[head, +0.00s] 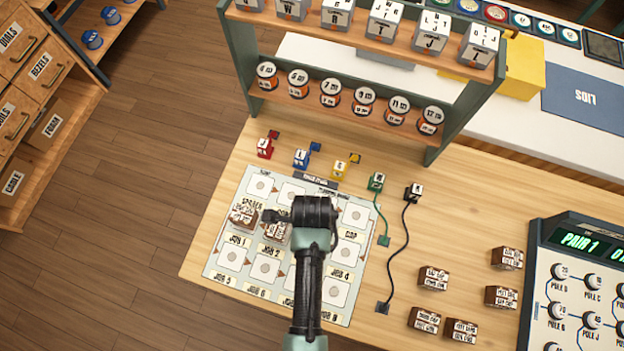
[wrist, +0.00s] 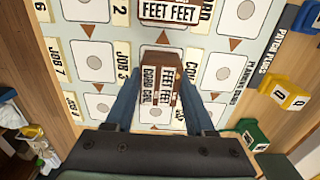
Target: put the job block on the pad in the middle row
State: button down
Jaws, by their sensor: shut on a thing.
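My gripper (wrist: 158,95) is shut on a brown job block (wrist: 158,80) with white labels, held between its blue fingers. In the head view my gripper (head: 308,222) is over the board, and its wrist hides the held block. The block is over the third column of the middle row; I cannot tell whether it touches the board. The pad under it is covered. Two similar blocks sit to the left in the middle row, one at far left (head: 243,216) and one beside my gripper (head: 276,234). The fourth middle-row pad (head: 347,251) is bare.
The board (head: 216,262) has bare pads in its top and bottom rows. Several brown blocks (head: 433,278) lie on the table to the right, near a dial console (head: 575,285). Coloured plugs and a black cord (head: 405,235) lie by the board. A shelf (head: 440,140) stands behind.

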jog(key=shift+f, duration=0.15)
jog(key=shift+c, duration=1.3)
grip_release()
